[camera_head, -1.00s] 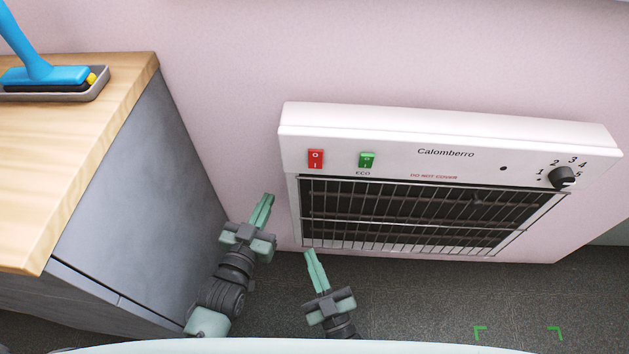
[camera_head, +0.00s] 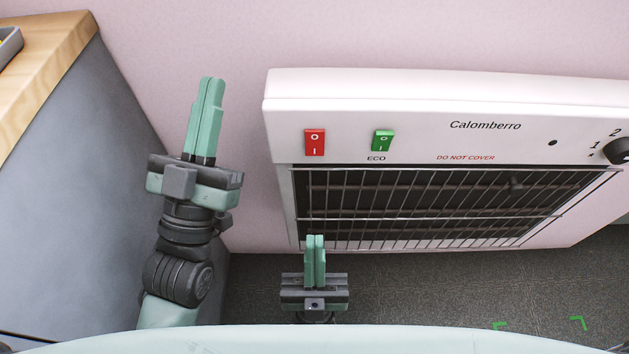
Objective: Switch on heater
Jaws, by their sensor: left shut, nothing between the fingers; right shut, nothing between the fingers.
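A white heater (camera_head: 350,95) is on the pink wall, with a dark grille (camera_head: 430,205) below its panel. A red rocker switch (camera_head: 314,142) is at the panel's left. A green ECO switch (camera_head: 383,140) is right of it. A black numbered dial (camera_head: 617,151) is cut by the right edge. My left gripper (camera_head: 210,80) is shut and empty, left of the heater and apart from it in the picture. My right gripper (camera_head: 315,238) is shut and empty, in front of the grille's lower left, below the red switch. I cannot tell whether it touches the grille.
A grey cabinet (camera_head: 70,170) with a wooden top (camera_head: 50,60) stands at the left, close to my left arm. Part of a grey tray (camera_head: 10,45) shows on it. Dark floor (camera_head: 430,290) lies below the heater. Green corner marks (camera_head: 578,322) show at the lower right.

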